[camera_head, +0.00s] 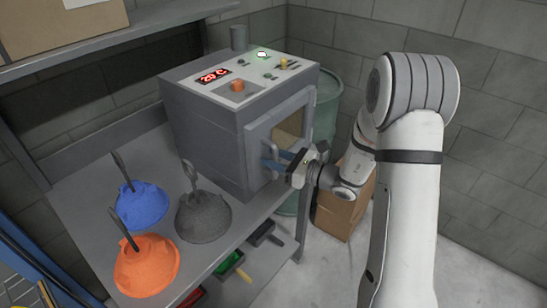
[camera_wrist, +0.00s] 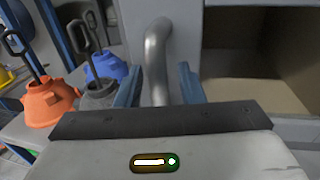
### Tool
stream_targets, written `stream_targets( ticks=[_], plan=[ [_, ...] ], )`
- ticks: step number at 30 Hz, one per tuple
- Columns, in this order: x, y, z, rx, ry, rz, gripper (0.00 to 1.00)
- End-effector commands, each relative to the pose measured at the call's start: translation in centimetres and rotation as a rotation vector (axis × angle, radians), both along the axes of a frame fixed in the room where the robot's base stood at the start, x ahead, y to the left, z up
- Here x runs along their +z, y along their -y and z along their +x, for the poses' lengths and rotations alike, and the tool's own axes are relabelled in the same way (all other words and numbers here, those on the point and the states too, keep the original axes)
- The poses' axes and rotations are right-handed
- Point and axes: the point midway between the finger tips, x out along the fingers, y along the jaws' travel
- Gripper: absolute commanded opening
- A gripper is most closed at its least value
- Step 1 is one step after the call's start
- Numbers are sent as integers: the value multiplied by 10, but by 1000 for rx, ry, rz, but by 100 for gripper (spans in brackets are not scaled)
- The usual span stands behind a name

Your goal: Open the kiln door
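The kiln (camera_head: 200,125) is a grey box on the bench, with a red lit display on top. Its front (camera_head: 258,135) faces right, and a tan interior (camera_head: 289,128) shows through an opening there. In the wrist view a curved grey bar handle (camera_wrist: 156,55) stands out from a grey panel (camera_wrist: 183,30), left of the tan opening (camera_wrist: 255,90). My gripper (camera_head: 266,154) is at the kiln front. Its blue fingers (camera_wrist: 160,90) are apart, one on each side of the handle, with gaps visible. The handle's lower end is hidden behind my gripper body.
Blue (camera_head: 143,204), grey (camera_head: 203,216) and orange (camera_head: 146,268) hoods with upright handles stand on the bench left of my gripper. A cardboard box (camera_head: 338,217) and a green drum (camera_head: 324,105) stand behind my arm. A shelf is below the bench.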

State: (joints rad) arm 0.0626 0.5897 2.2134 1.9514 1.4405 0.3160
Motion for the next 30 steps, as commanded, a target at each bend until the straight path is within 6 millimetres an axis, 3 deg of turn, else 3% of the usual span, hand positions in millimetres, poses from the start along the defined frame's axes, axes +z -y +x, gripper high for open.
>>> stream_targets(
  ticks=[2,15,23,24,30],
  plan=[
    [0,0,0,0,0,0,34],
    [0,1,0,-1,1,0,0],
    [1,2,1,-3,1,0,0],
    [1,-7,0,-1,1,0,0],
    [1,1,-2,21,3,1,0]
  ],
)
